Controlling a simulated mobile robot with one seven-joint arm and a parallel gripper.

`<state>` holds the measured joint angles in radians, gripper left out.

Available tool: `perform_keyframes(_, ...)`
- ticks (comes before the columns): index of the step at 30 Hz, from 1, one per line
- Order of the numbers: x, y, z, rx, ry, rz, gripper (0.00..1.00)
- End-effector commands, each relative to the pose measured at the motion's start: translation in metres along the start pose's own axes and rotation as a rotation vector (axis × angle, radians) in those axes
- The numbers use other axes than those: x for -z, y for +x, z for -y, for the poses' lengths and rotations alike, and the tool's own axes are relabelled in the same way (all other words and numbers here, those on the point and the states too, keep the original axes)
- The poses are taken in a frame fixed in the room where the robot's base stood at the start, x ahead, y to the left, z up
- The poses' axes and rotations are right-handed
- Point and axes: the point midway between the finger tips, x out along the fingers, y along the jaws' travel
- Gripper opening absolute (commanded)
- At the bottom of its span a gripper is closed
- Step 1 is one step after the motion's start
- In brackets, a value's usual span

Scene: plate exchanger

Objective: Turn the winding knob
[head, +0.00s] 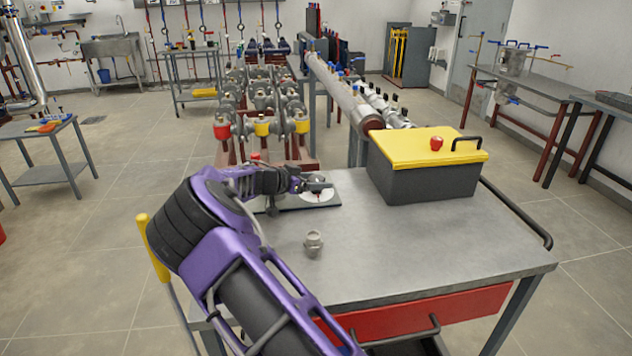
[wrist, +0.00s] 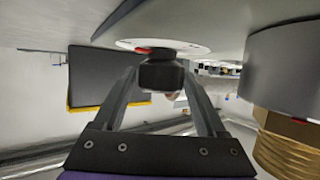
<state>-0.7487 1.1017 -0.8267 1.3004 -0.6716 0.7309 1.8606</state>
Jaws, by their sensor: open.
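The winding knob (wrist: 162,76) is a short black knob in the wrist view, in front of a round white dial (wrist: 150,45) with a red mark. The dial also shows on the table in the head view (head: 322,198), partly covered by my gripper (head: 320,183). The knob itself cannot be made out there. In the wrist view my gripper (wrist: 160,73) is open, with one finger on each side of the knob. A gap seems to show at each side; contact cannot be told.
The grey table (head: 390,245) holds a dark box with a yellow lid (head: 410,150) at the back right and a small metal fitting (head: 313,243) in front of the dial. A large grey and brass cylinder (wrist: 295,75) fills the wrist view's right side. The table's front right is clear.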

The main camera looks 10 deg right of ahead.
Motion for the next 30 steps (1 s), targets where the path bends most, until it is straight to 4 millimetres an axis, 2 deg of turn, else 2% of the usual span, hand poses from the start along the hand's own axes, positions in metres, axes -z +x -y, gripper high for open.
perform_keyframes(10, 0.0002, 0.0034, 0.0004, 0.001, 0.000, 0.000, 0.72)
perform_keyframes(21, 0.0004, 0.0032, 0.0003, 0.001, 0.000, 0.000, 0.06)
perform_keyframes(30, 0.0003, 0.0026, -0.0002, 0.037, -0.016, -0.001, 0.06)
